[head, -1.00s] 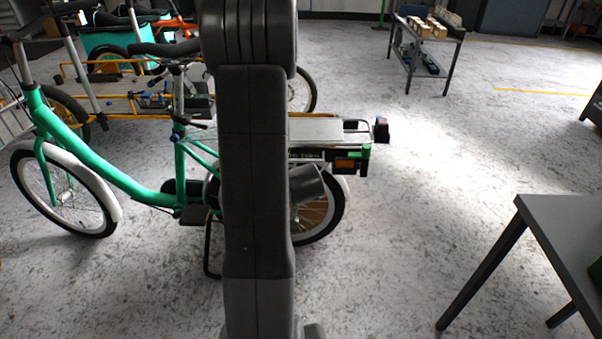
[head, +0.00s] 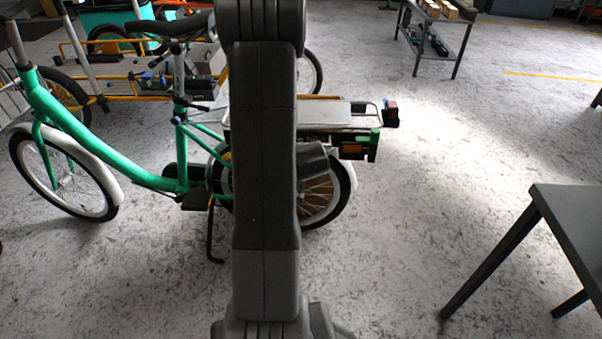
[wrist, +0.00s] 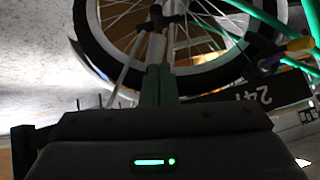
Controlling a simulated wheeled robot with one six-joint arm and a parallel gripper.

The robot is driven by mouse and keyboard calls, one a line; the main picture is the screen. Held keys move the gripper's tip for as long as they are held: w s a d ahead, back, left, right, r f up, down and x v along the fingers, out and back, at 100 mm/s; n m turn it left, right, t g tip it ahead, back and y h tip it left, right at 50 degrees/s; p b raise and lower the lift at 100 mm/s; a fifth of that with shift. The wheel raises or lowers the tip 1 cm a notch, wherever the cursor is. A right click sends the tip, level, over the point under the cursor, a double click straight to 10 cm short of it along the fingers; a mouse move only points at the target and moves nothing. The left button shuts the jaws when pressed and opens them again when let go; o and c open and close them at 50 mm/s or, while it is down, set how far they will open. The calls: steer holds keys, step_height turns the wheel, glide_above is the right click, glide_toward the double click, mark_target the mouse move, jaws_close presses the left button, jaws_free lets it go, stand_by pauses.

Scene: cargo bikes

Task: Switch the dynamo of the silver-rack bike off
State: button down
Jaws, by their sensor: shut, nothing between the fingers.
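The green bike with the silver rack (head: 345,115) stands at left and middle in the head view. My arm covers part of its rear wheel (head: 343,205). In the wrist view the rear wheel's dark tyre and pale rim (wrist: 101,47) fill the top. My gripper (wrist: 158,72) is shut and empty, its fingertips in front of the lower rim in the picture; I cannot tell whether they touch. A small yellow and purple part (wrist: 300,45) sits beside a green tube at right. I cannot tell whether it is the dynamo. In the head view my gripper is hidden.
Another bike with a yellow-orange frame (head: 125,97) stands behind at left. A grey table (head: 575,215) is at the right, and a shelf cart (head: 435,40) is at the back. The floor between the bike and the table is clear.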

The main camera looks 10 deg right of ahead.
steer(key=w+f+b, duration=0.3)
steer(key=w+f, duration=0.1)
steer(key=f, duration=0.5)
steer(key=shift+w+a+b, duration=0.15)
steer(key=shift+a+b, duration=0.05)
steer(key=shift+b, duration=0.15)
steer(key=shift+r, duration=0.1)
steer(key=f+b, duration=0.1)
steer(key=a+f+b, duration=0.2)
steer(key=shift+s+f, duration=0.3)
steer(key=shift+f, duration=0.1)
